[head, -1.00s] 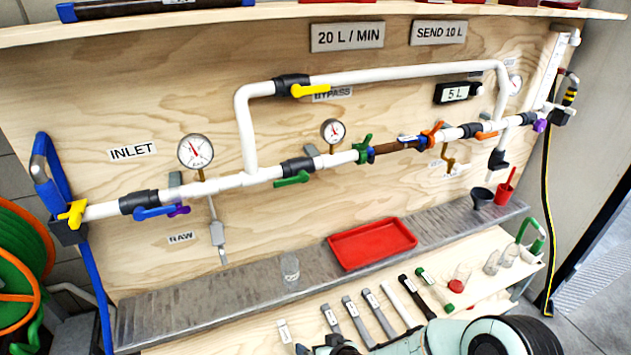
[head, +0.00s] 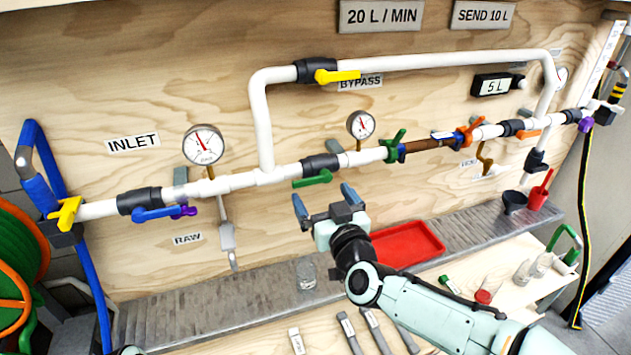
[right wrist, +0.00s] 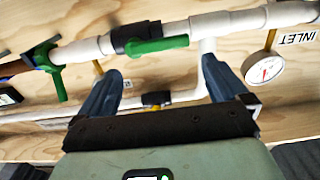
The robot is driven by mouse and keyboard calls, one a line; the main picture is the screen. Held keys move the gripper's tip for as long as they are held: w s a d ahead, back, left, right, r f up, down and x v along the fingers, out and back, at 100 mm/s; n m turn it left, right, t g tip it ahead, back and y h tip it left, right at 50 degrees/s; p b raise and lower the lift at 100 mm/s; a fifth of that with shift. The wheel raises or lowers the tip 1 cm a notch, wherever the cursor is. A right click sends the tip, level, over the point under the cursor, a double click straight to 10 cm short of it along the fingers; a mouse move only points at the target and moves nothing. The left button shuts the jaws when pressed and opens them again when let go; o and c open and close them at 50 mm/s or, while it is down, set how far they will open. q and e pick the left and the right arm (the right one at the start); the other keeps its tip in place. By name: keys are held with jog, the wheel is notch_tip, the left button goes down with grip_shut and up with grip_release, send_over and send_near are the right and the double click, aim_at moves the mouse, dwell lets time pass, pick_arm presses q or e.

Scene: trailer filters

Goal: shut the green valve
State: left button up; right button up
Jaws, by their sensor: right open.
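The green valve has a black body (head: 320,164) on the main white pipe and a green lever (head: 312,180). The lever lies roughly along the pipe, just below it. My right gripper (head: 325,200) is open and empty, its blue fingers pointing toward the board just below the lever. In the right wrist view the green lever (right wrist: 158,45) shows beyond the gap between the fingertips (right wrist: 160,74), apart from them.
A green clamp (head: 394,147) sits right of the valve on the pipe. A pressure gauge (head: 361,125), the yellow bypass lever (head: 337,76) and the blue lever (head: 156,214) are nearby. A red tray (head: 425,240) and a clear cup (head: 306,273) stand on the shelf below.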

aim_at(312, 179)
jog(key=x, duration=0.5)
jog(key=shift+w+a+p, duration=0.1)
jog(key=shift+w+p, duration=0.1)
jog(key=shift+p, duration=0.2)
jog(key=c, duration=1.1)
jog(key=shift+c, duration=0.2)
